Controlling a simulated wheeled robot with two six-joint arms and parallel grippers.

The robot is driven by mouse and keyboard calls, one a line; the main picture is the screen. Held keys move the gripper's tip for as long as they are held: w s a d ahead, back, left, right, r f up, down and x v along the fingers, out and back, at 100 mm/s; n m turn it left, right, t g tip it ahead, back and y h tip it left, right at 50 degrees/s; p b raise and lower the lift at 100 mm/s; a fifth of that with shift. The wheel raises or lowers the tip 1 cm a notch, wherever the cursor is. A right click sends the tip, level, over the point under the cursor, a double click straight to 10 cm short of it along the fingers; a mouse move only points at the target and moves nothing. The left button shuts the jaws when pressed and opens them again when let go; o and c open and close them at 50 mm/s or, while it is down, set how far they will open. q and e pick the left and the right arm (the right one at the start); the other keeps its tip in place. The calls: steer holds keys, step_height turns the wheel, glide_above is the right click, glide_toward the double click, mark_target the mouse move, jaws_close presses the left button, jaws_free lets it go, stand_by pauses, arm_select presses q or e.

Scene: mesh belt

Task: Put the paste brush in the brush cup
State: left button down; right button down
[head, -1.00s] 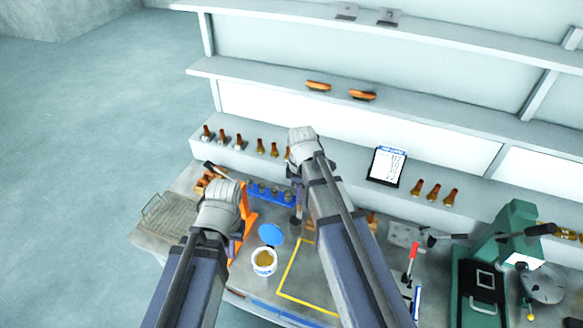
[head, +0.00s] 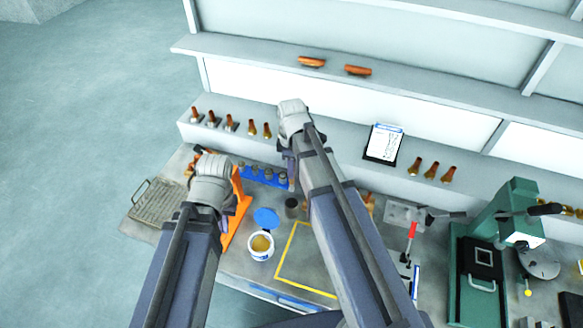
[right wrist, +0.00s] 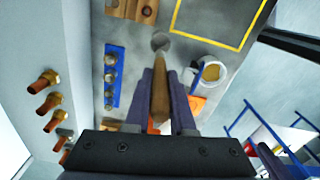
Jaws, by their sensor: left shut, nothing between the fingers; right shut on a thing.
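The paste brush, seen by its tan wooden handle (right wrist: 159,98), is between the fingers of my right gripper (right wrist: 161,82) in the right wrist view. Its far end cannot be made out clearly. The brush cup (head: 291,207) is a small dark cylinder on the bench in the head view; it looks like the round grey thing (right wrist: 160,41) just beyond the handle in the right wrist view. My right gripper (head: 287,150) is above and behind the cup in the head view, its fingers largely hidden. My left gripper (head: 210,187) is shut and empty, left of the cup near an orange stand.
A white tub of yellow paste (head: 261,246) with a blue lid (head: 266,217) stands in front of the cup. A blue rack (head: 264,177) lies behind it. A yellow outline (head: 293,250) marks bare bench to the right. A green press (head: 482,260) stands far right.

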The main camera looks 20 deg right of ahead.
step_height(320, 180, down, 14)
steer(key=b, duration=1.3)
steer(key=shift+r, duration=0.1)
steer(key=c, duration=0.7)
jaws_free()
